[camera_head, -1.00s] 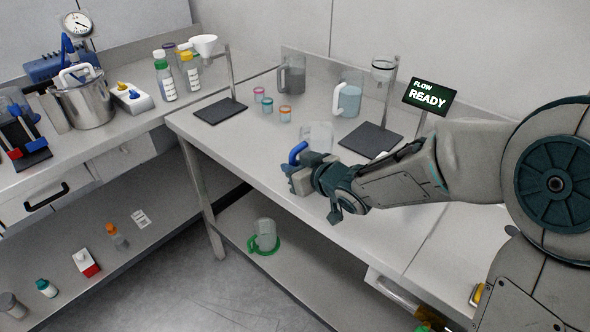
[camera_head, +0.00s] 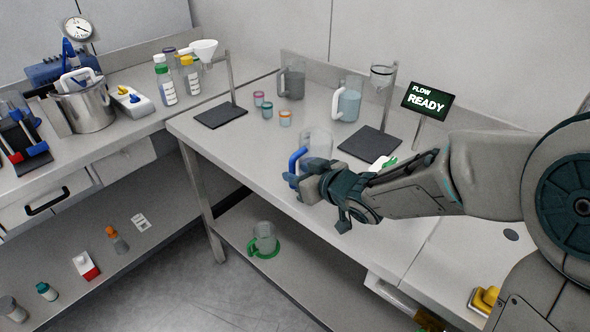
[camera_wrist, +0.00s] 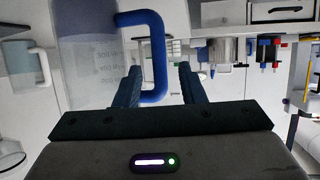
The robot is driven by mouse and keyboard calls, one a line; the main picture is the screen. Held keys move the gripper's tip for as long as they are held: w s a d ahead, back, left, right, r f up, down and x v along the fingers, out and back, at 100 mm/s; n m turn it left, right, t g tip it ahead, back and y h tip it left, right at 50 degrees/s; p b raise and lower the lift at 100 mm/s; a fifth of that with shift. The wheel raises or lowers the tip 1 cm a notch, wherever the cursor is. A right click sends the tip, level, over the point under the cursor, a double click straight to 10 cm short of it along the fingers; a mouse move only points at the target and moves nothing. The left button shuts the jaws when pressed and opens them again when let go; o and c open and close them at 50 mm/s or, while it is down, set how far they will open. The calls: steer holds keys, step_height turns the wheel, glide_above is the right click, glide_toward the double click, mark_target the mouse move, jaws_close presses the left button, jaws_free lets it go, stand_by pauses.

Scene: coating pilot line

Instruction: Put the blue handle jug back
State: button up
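The clear jug with the blue handle (camera_head: 297,159) is at the bench's front edge in the head view; it looks upright, but its base is hidden by my gripper. My gripper (camera_head: 308,184) is at its handle side. In the wrist view the jug's clear body (camera_wrist: 92,60) is at upper left, and its blue handle (camera_wrist: 156,62) lies between the fingers of my gripper (camera_wrist: 160,82). The fingers are apart, with a visible gap on each side of the handle, so they do not appear to grip it.
A grey jug (camera_head: 291,82) and a white-handled jug (camera_head: 347,102) stand at the back of the bench. Small jars (camera_head: 285,118), dark plates (camera_head: 369,143) and the READY sign (camera_head: 428,101) are nearby. A green-handled jug (camera_head: 264,240) is on the lower shelf.

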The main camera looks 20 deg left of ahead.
steer(key=p+v, duration=0.2)
steer(key=v, duration=0.7)
steer(key=w+d+m+t+h, duration=0.15)
steer(key=d+m+h, duration=0.75)
steer(key=d, duration=1.1)
steer(key=s+d+m+g+h, duration=0.1)
steer(key=s+d+g, duration=0.1)
steer(key=s, duration=0.5)
steer(key=s+d+m+g+h, duration=0.1)
steer(key=s+d+g, duration=0.2)
steer(key=s, duration=0.4)
steer(key=shift+s+d+f+g, duration=0.15)
steer(key=shift+f+g, duration=0.25)
steer(key=shift+g, duration=0.25)
